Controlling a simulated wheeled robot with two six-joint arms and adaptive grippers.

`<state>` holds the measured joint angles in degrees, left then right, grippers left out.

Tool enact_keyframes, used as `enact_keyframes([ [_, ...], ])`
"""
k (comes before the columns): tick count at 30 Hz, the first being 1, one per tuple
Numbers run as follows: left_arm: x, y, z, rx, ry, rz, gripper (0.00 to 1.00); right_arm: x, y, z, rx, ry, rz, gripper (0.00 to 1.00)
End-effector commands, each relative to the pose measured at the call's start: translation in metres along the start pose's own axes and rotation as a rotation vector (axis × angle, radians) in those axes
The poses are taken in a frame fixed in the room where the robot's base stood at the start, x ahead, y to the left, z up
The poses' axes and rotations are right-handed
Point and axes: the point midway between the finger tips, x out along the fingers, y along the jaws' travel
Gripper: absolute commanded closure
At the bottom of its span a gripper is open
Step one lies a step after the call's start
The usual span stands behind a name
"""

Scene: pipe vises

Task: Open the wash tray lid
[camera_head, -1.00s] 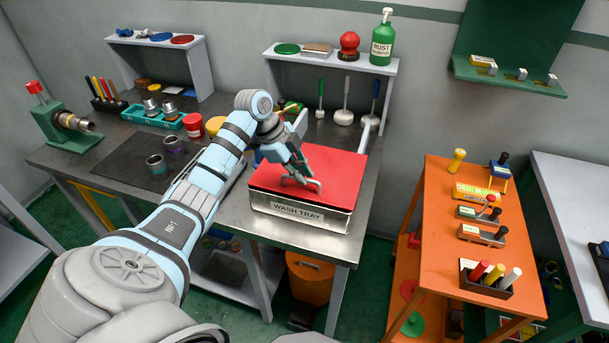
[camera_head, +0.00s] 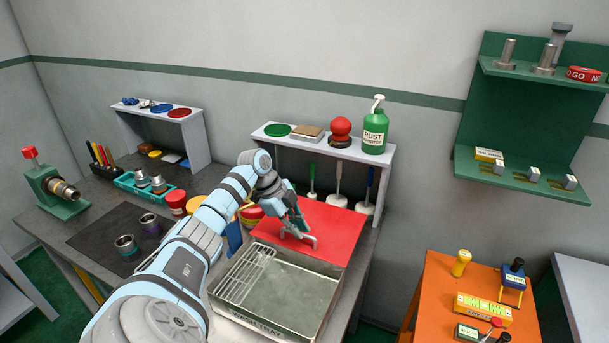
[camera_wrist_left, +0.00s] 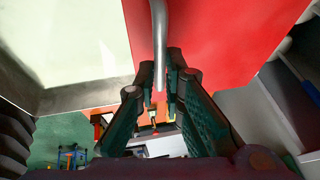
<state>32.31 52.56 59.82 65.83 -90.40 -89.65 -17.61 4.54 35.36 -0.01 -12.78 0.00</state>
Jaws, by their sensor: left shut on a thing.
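The wash tray (camera_head: 318,307) stands on the metal bench, its front part uncovered. A grey inside and a wire rack (camera_head: 247,275) show in it. The flat red lid (camera_head: 335,222) lies over the back part, reaching toward the shelf unit. My left gripper (camera_head: 300,234) is shut on the lid's metal handle (camera_head: 311,240), near the lid's front edge. In the left wrist view, the handle (camera_wrist_left: 159,35) runs down between the fingers (camera_wrist_left: 161,80), with the red lid (camera_wrist_left: 215,40) on the right and the pale tray inside (camera_wrist_left: 80,45) on the left. My right gripper is not in view.
A shelf unit (camera_head: 388,165) with a green bottle (camera_head: 375,128) and hanging tools stands behind the lid. Red and yellow containers (camera_head: 176,203) are left of the tray. An orange table (camera_head: 435,300) stands at the right, beyond a gap.

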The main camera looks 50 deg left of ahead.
Motion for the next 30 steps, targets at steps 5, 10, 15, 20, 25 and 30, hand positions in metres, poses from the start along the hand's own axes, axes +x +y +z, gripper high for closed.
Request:
enact_keyframes([
  [5, 0.003, -0.001, -0.003, 0.005, 0.000, 0.005, 1.00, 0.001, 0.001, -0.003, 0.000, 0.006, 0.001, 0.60],
  [10, 0.004, -0.002, -0.004, 0.007, 0.002, 0.006, 0.84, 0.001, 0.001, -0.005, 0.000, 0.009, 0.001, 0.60],
  [15, 0.003, -0.002, -0.004, 0.006, 0.000, 0.004, 0.70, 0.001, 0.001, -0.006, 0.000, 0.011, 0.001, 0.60],
  [20, 0.002, -0.001, -0.002, 0.004, -0.001, 0.003, 0.70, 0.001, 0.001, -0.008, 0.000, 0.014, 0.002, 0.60],
  [25, -0.012, -0.002, -0.002, 0.004, -0.002, 0.001, 0.70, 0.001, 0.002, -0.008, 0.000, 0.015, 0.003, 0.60],
  [30, -0.056, -0.003, -0.001, 0.004, -0.005, 0.000, 0.70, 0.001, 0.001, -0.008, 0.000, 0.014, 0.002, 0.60],
])
